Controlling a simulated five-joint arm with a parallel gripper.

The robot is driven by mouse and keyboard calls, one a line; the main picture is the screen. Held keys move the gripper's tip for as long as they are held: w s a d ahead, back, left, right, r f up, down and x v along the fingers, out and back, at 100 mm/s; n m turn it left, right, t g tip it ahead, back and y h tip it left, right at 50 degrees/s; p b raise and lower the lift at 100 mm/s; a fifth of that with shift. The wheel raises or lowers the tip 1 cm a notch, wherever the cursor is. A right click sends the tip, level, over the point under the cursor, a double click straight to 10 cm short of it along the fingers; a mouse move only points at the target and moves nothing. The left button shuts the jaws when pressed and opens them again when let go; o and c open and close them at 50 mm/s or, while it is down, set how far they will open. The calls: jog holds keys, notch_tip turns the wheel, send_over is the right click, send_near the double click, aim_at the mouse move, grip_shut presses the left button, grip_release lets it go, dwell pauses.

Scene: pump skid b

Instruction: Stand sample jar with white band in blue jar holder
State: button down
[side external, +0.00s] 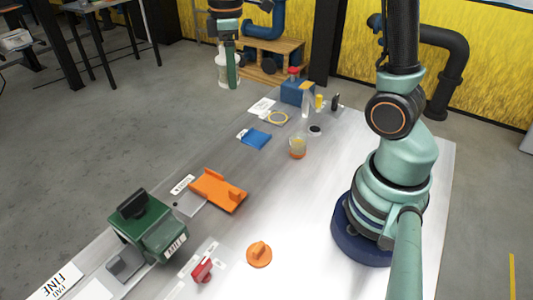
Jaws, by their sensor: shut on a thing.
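My gripper (231,74) is at the top of the side external view, in the air beyond the far left edge of the table. It is shut on a whitish jar (221,76), which looks upright. A green finger covers part of the jar, and I cannot make out its band. A low blue piece (256,139) lies on the table, below and right of the jar in the picture, apart from it. A blue block (296,95) with a red top stands farther right. I cannot tell for sure which of these is the jar holder.
A clear vessel with orange contents (297,149) stands mid-table near a black disc (316,130). An orange bracket (219,192), a green box (149,235), an orange knob (259,254) and a red part (202,271) occupy the nearer table. Bare tabletop lies between them.

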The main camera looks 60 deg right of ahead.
aim_at(258, 139)
jog(key=s+d+m, duration=0.2)
jog(key=d+m, duration=0.4)
jog(key=d, duration=0.2)
jog(key=shift+m, duration=0.3)
jog(key=f, duration=2)
jog(key=shift+w+a+f, duration=0.15)
jog(key=shift+w, duration=0.05)
jog(key=shift+c, duration=0.4)
grip_release()
jog(key=shift+f, duration=0.1)
